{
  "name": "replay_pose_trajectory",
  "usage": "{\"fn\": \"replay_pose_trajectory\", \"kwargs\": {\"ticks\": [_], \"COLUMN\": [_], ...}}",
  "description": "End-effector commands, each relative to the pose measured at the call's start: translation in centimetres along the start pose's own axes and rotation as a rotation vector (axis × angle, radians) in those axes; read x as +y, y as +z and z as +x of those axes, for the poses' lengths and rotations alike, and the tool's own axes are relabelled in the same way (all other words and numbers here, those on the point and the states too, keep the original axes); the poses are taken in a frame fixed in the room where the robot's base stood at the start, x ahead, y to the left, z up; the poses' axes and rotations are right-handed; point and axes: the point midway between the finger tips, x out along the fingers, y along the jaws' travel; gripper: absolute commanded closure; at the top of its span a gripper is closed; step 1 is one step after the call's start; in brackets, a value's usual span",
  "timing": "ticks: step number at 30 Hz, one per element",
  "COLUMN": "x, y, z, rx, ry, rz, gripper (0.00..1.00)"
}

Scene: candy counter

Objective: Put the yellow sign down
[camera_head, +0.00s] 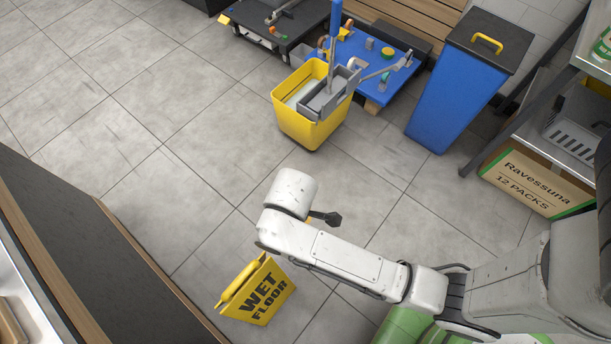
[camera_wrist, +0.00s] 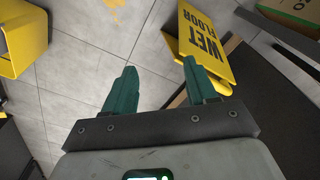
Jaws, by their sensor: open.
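The yellow sign with black "WET FLOOR" lettering (camera_head: 258,291) is on the grey floor near the lower left counter, leaning in the picture. It also shows in the wrist view (camera_wrist: 206,42), just beyond my right-hand finger. Part of a second yellow panel shows behind its lettered face. My gripper (camera_wrist: 160,85) is open, with its two green fingers apart and only bare floor between them. The right-hand finger overlaps the sign's lower edge in the picture; I cannot tell whether they touch. In the head view my wrist hides most of the gripper, above and right of the sign.
A yellow mop bucket (camera_head: 303,118) stands at the back, before a blue cart (camera_head: 350,62). A blue bin (camera_head: 455,95) is right of it. A wood-edged dark counter (camera_head: 75,245) bounds the left. A yellow patch (camera_wrist: 88,17) lies on the floor. The middle left floor is clear.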

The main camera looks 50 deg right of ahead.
Motion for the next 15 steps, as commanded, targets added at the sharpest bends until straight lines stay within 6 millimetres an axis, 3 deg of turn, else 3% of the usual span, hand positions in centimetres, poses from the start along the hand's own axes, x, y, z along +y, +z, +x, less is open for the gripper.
{"fn": "replay_pose_trajectory", "kwargs": {"ticks": [1, 3, 6, 10, 15], "x": [1.0, 1.8, 2.2, 2.3, 2.3], "y": [3.3, 6.7, 10.3, 12.4, 12.8], "z": [-1.3, -2.9, -4.9, -6.3, -6.5], "rx": [0.006, 0.013, 0.022, 0.030, 0.031], "ry": [0.009, 0.021, 0.037, 0.048, 0.051], "rz": [0.157, 0.343, 0.543, 0.675, 0.697], "gripper": [0.43, 0.43, 0.43, 0.43, 0.43]}}
